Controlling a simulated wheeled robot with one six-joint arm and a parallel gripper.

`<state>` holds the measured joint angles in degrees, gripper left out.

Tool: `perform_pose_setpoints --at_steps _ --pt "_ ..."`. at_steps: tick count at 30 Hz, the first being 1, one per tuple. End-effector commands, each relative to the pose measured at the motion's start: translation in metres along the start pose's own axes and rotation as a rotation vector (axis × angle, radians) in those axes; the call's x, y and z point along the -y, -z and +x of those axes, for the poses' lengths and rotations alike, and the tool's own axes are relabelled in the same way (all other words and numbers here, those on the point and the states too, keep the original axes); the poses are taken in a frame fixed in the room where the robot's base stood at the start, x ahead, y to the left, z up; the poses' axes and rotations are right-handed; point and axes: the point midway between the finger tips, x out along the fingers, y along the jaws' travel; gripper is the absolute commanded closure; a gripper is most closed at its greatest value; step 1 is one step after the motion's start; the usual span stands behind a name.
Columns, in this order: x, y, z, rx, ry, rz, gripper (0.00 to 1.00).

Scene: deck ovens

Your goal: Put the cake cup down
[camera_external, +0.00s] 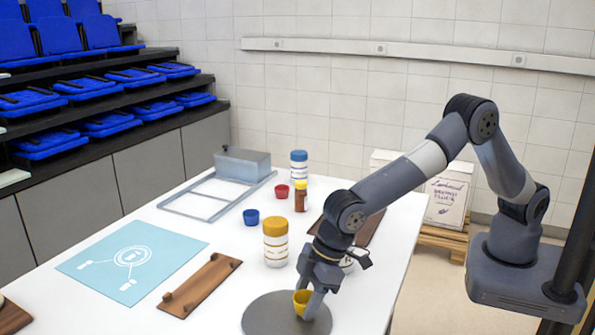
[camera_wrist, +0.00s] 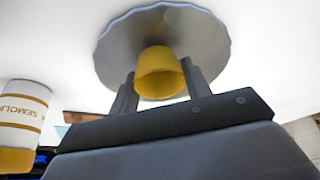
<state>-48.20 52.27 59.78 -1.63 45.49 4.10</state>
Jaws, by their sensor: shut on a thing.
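A small yellow cake cup (camera_external: 302,300) is between the fingers of my gripper (camera_external: 309,302), over a round grey disc (camera_external: 262,316) at the front of the white table. In the wrist view the yellow cup (camera_wrist: 160,73) sits between the two dark fingers of my gripper (camera_wrist: 158,92), with the wavy-edged grey disc (camera_wrist: 212,45) behind it. My gripper is shut on the cup. I cannot tell whether the cup's base touches the disc.
A yellow-lidded semolina jar (camera_external: 275,243) stands just behind the disc. A wooden board (camera_external: 200,286) and a blue mat (camera_external: 131,259) lie to the left. Blue (camera_external: 251,217) and red (camera_external: 281,191) cups, a brown bottle (camera_external: 300,197) and a metal frame (camera_external: 205,198) are farther back.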

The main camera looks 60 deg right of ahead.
Motion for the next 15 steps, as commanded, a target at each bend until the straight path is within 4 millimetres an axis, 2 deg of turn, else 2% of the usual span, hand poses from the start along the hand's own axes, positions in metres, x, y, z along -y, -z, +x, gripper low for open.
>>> perform_pose_setpoints --at_steps 2,12,13,15 --pt "-0.0001 -0.0029 0.0063 0.0 0.0 0.0 0.76" --pt "0.0 -0.0046 0.011 -0.001 0.0 0.0 0.76" --pt "0.0 -0.0045 0.0108 -0.001 0.0 0.0 0.54" --pt "0.0 -0.0041 0.0099 -0.001 0.0 0.0 0.48"
